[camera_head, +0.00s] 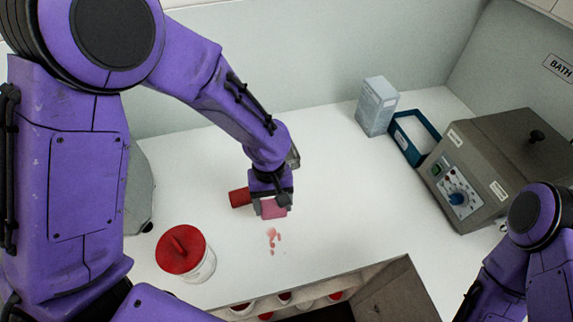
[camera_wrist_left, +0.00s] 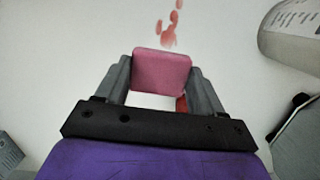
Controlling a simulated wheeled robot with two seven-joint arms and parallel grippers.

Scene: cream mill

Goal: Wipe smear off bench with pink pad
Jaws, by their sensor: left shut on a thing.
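The pink pad (camera_head: 274,208) is held between the fingers of my left gripper (camera_head: 270,204), over the white bench (camera_head: 330,200). The pad (camera_wrist_left: 161,71) also shows in the left wrist view, with a grey finger on each side of it. The red smear (camera_head: 273,239) is several small spots on the bench, just in front of the pad in the head view. The smear (camera_wrist_left: 170,24) also shows just beyond the pad in the left wrist view. I cannot tell whether the pad touches the bench. My right gripper is out of view; only part of that arm shows.
A jar with a red lid (camera_head: 181,249) stands left of the smear. A red object (camera_head: 240,197) is beside the left gripper. A grey-blue box (camera_head: 377,106), a blue tray (camera_head: 407,142) and a bath unit (camera_head: 500,160) stand right. An open drawer (camera_head: 395,295) is at the front.

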